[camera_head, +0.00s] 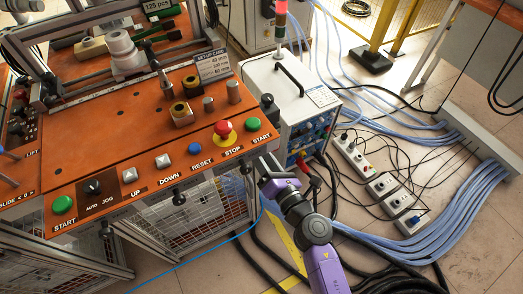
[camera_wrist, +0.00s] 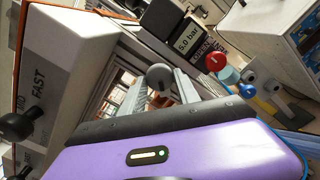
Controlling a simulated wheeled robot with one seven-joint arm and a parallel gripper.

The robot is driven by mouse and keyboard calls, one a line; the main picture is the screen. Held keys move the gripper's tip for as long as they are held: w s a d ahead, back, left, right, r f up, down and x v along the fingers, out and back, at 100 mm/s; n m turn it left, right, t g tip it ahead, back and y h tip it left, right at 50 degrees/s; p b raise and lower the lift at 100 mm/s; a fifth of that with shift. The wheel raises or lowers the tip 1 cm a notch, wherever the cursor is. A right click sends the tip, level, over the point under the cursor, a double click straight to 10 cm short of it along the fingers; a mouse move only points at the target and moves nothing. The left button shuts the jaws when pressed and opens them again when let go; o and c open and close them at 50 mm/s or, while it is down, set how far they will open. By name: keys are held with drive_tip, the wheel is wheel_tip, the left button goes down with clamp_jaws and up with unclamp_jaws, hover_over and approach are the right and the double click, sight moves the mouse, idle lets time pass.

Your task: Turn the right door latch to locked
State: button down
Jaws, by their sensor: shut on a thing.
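A black ball knob (camera_wrist: 160,76) sits between the two grey fingers of my gripper (camera_wrist: 161,90) in the wrist view. The fingers are closed in on it. I cannot read a locked or unlocked mark, and the stem below the knob is hidden, so its turn angle is unclear. In the head view my gripper (camera_head: 262,168) is at the right front corner of the orange control panel (camera_head: 130,146), low beside its edge. The knob it holds cannot be made out there.
Black knobs (camera_head: 178,194) stick out under the panel's front edge. A lever knob (camera_wrist: 17,126) stands by a FAST scale at left in the wrist view. A white power unit (camera_head: 290,92) stands behind my gripper. Blue hoses (camera_head: 440,205) and power strips (camera_head: 380,185) lie on the floor at right.

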drive_tip(key=shift+r+m+p, duration=0.1)
drive_tip(key=shift+m+p, duration=2.2)
drive_tip(key=shift+m, duration=2.6)
drive_tip(key=c, duration=0.9)
unclamp_jaws()
drive_tip(key=p+v, duration=0.1)
drive_tip(key=v, duration=0.6)
drive_tip(key=shift+s+d, duration=0.25)
drive_tip(key=shift+s, duration=0.1)
